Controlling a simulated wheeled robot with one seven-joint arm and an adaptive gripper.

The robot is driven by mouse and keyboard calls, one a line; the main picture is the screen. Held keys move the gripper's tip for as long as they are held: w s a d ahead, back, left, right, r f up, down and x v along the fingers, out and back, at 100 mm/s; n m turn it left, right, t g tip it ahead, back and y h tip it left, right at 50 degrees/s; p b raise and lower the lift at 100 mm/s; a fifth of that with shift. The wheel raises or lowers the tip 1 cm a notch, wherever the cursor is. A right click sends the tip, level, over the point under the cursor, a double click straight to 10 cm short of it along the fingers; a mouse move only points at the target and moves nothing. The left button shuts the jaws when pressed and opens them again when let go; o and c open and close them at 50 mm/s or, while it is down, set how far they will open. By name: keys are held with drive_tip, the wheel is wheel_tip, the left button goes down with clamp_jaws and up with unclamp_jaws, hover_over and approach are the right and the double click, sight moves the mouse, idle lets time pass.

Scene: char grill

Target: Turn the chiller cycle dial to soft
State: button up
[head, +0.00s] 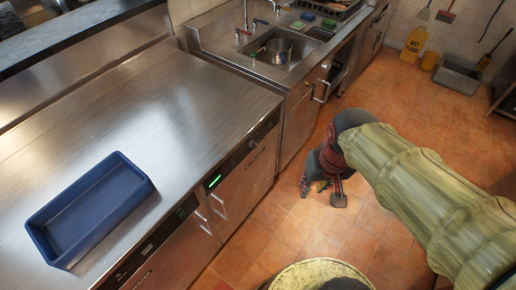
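The chiller's black control strip (233,162) runs along the front edge of the steel counter, with a lit green display (214,181) on it. A small round shape that looks like the dial (252,144) sits on the strip to the right of the display. Its markings and setting are too small to read. My gripper (322,193) is to the right of the strip, over the tiled floor and apart from the dial. It points down, its two fingers are spread, and nothing shows held between them.
A blue tray (88,213) lies on the steel counter (160,105). A sink (285,50) with a pot is at the back. Door handles (219,207) stick out below the strip. A yellow wet-floor sign (413,45) stands far back. The tiled floor between is clear.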

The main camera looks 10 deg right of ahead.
drive_tip(key=shift+o, duration=1.2)
wheel_tip(320, 180, down, 8)
drive_tip(key=a+m+g+y+b, duration=0.1)
drive_tip(key=m+g, duration=0.1)
drive_tip(key=shift+w+y+b, duration=0.3)
drive_tip(key=shift+w, duration=0.05)
drive_tip(key=o, duration=0.3)
drive_tip(key=w+a+f+m+g+y+b, duration=0.1)
drive_tip(key=a+f+m+g+y+b, duration=0.1)
drive_tip(key=f, duration=0.6)
drive_tip(key=shift+w+a+f+m+y, duration=0.25)
drive_tip(key=shift+w+a+m+y, duration=0.15)
drive_tip(key=shift+a+m+y, duration=0.55)
drive_tip(key=m+t+y+b, duration=0.55)
drive_tip(key=m+t, duration=1.05)
drive_tip(key=m, duration=0.4)
approach(254, 144)
drive_tip(key=w+p, duration=0.1)
drive_tip(key=b+x, duration=0.2)
drive_tip(key=x, duration=0.5)
drive_tip(key=shift+w+r+g+y, duration=0.2)
drive_tip(key=shift+r+g+y, duration=0.1)
drive_tip(key=shift+c, duration=0.5)
